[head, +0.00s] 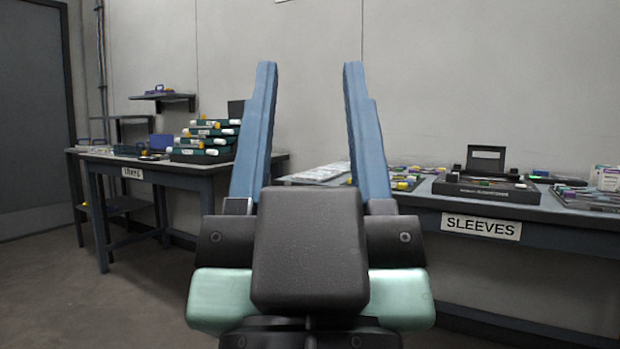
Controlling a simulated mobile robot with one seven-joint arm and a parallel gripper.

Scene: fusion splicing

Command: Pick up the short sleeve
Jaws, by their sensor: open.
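My gripper (308,80) is in the middle of the head view, its two blue fingers pointing up and spread wide, with nothing between them. It is well short of the tables. I cannot make out the short sleeve. A table (570,229) with a SLEEVES label (481,227) stands at the right. On it is a dark box with its lid raised (487,190), with small coloured items in it too small to identify. My gripper hides part of this table's left end.
Another table (200,169) at the left holds stacked green trays (204,153). A tray of coloured items (590,197) and a white box (606,178) are at the far right. A wall shelf (162,97) hangs at the back left. Open floor (130,290) lies at the left.

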